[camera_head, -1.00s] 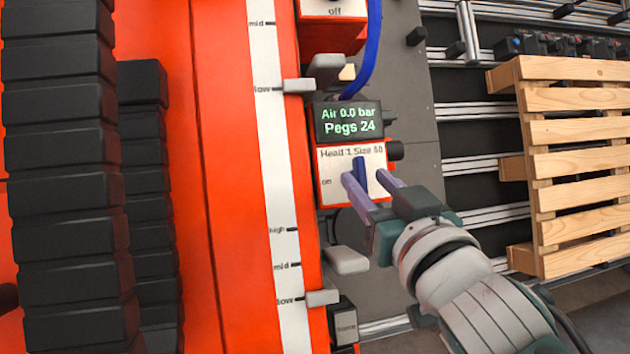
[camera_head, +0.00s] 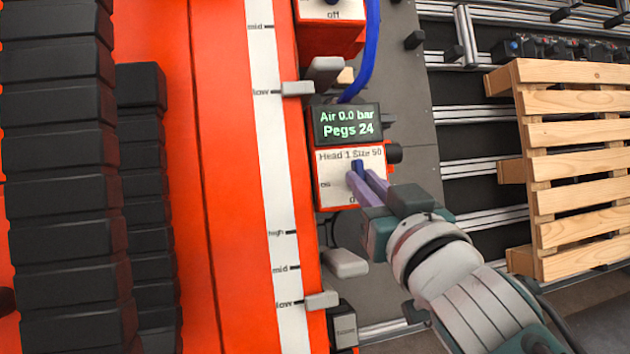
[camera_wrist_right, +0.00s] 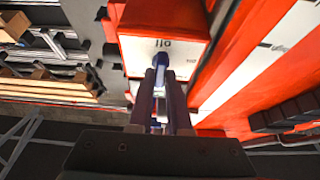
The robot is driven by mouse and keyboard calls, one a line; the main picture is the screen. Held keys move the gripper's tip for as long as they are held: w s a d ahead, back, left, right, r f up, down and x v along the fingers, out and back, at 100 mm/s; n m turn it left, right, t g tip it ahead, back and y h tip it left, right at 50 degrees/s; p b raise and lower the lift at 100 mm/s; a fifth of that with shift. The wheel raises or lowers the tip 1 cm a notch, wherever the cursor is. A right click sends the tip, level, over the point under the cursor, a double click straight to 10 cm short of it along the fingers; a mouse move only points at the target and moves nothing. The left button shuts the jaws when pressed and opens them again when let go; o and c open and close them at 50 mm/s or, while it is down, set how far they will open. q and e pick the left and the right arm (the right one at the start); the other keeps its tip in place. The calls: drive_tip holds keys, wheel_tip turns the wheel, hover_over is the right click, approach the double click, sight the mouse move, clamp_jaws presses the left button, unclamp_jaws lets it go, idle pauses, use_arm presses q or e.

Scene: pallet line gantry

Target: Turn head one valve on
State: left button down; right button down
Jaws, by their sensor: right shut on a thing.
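The head one valve is a white-faced box (camera_head: 333,190) labelled "Head 1 Size 50", with "on" at its left and a blue handle (camera_head: 359,165). My right gripper (camera_head: 366,180) is shut on the blue handle, its purple fingers against both sides. The handle points roughly up and down in the head view, not toward "on". In the right wrist view the fingers (camera_wrist_right: 160,85) close around a blue part (camera_wrist_right: 163,60) below an "off" label, which is seen upside down or tilted. The fingers hide much of the handle and the lower label. My left gripper is not in view.
A display (camera_head: 346,124) above the valve reads "Air 0.0 bar, Pegs 24". A blue hose (camera_head: 370,50) runs above it. Grey sliders (camera_head: 322,300) sit beside a white scale (camera_head: 268,130). A wooden pallet (camera_head: 580,165) stands at right, black stacked blocks (camera_head: 60,180) at left.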

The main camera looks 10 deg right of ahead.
idle(0.4)
drive_tip(key=n+y+p, duration=0.1)
drive_tip(key=n, duration=0.1)
drive_tip(key=n+y+p, duration=0.1)
drive_tip(key=n, duration=0.1)
drive_tip(key=shift+d+r, duration=0.15)
drive_tip(key=shift+d, duration=0.05)
drive_tip(key=n+g+y+p, duration=0.1)
drive_tip(key=n+p, duration=0.1)
drive_tip(key=n, duration=0.1)
drive_tip(key=n+g+y+p, duration=0.1)
drive_tip(key=n+y, duration=0.1)
drive_tip(key=n, duration=0.2)
drive_tip(key=shift+d+r+g+p, duration=0.15)
drive_tip(key=shift+g+p, duration=0.15)
drive_tip(key=shift+p, duration=0.1)
drive_tip(key=n+g+p, duration=0.1)
drive_tip(key=n, duration=0.2)
drive_tip(key=n+g+y+p, duration=0.1)
drive_tip(key=n+p, duration=0.1)
drive_tip(key=n, duration=0.1)
drive_tip(key=shift+w+r+y, duration=0.15)
drive_tip(key=shift+y, duration=0.15)
drive_tip(key=n+g+p, duration=0.1)
drive_tip(key=n, duration=0.1)
drive_tip(key=shift+n+g+p, duration=0.3)
drive_tip(key=shift+p, duration=0.05)
drive_tip(key=shift+n+g+p, duration=0.4)
drive_tip(key=shift+n+p, duration=0.05)
drive_tip(key=shift+n, duration=0.35)
